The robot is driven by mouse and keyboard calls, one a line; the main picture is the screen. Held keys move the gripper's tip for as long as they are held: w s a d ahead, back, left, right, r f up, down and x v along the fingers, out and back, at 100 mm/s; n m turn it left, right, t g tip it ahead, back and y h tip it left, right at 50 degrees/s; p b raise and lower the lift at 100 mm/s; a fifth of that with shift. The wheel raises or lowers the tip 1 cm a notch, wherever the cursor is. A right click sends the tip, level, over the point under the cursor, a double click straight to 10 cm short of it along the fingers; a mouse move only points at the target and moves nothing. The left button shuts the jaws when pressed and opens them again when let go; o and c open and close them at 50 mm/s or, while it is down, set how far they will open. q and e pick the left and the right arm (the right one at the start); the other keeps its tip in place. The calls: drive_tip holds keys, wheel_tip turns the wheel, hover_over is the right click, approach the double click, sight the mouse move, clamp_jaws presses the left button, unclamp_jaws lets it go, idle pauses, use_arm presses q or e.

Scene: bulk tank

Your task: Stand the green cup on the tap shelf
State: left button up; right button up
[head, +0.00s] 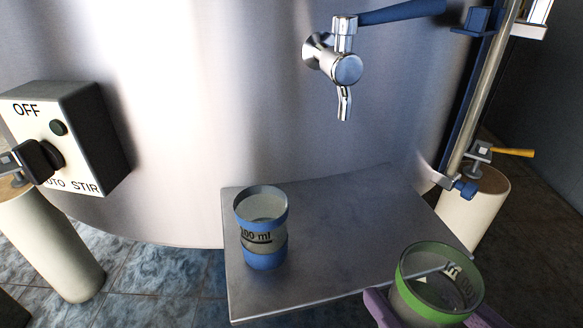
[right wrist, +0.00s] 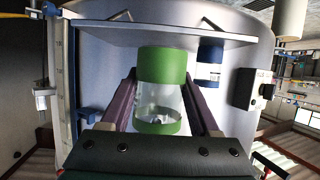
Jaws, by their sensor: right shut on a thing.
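The green cup (head: 438,285) is clear with green bands at rim and base and dark lettering. My right gripper (head: 430,312) is shut on it, with a purple finger on each side. In the head view the cup is upright or nearly so at the shelf's front right corner, overlapping it; I cannot tell whether it touches. The right wrist view also shows the cup (right wrist: 158,95) between the fingers. The tap shelf (head: 330,220) is a grey metal plate below the tap (head: 346,70). My left gripper is not in view.
A blue-banded cup (head: 262,228) marked 100 ml stands upright on the shelf's left part. The shelf's middle and right are bare. The steel tank wall (head: 200,120) rises behind it. A stir switch box (head: 75,135) is at left, a blue upright rail (head: 480,100) at right.

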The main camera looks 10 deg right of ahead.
drive_tip(key=shift+a+r, duration=0.1)
drive_tip(key=shift+r, duration=0.1)
drive_tip(key=w, duration=0.2)
drive_tip(key=w+p, duration=0.1)
drive_tip(key=w, duration=0.1)
drive_tip(key=w+p, duration=0.1)
drive_tip(key=w, duration=0.1)
drive_tip(key=shift+w+a+r, duration=0.1)
drive_tip(key=shift+w+r, duration=0.15)
drive_tip(key=shift+w, duration=0.1)
drive_tip(key=w, duration=1)
drive_tip(key=shift+w+f, duration=0.4)
drive_tip(key=shift+w, duration=0.05)
drive_tip(key=shift+f+b, duration=0.6)
drive_tip(key=shift+f, duration=1)
